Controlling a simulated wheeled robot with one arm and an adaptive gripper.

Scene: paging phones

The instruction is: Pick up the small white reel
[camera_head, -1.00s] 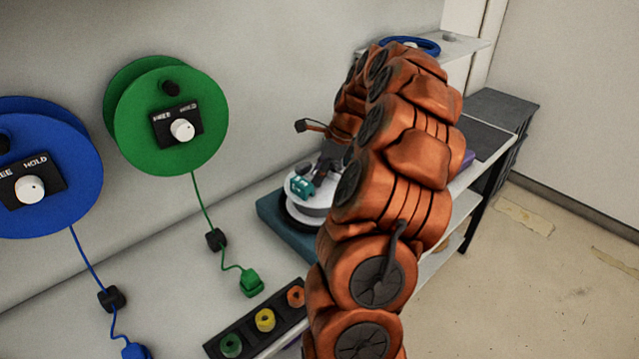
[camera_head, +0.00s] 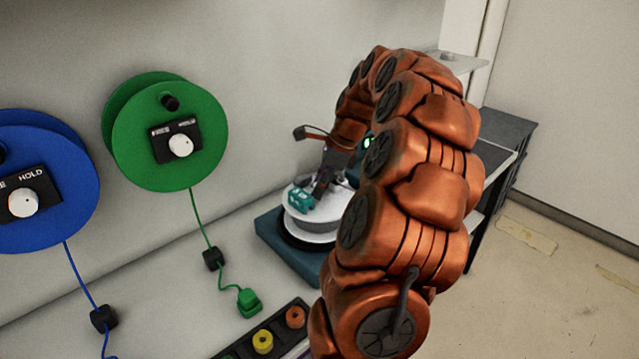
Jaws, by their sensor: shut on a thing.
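The small white reel (camera_head: 318,222) is a round white disc on a dark round seat over a teal square base (camera_head: 277,237), at the middle of the head view. A small teal piece (camera_head: 301,200) shows at its top left. My gripper (camera_head: 318,187) is dark and comes down onto the top of the reel. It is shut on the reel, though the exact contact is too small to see. My orange arm hides the reel's right side and part of the gripper. I cannot tell a clear gap under the reel.
A green reel (camera_head: 135,140) and a blue reel (camera_head: 60,190) hang on the wall at left, with cords and plugs below. A black strip with coloured rings (camera_head: 263,342) lies on the bench in front. Open floor (camera_head: 560,290) is at right.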

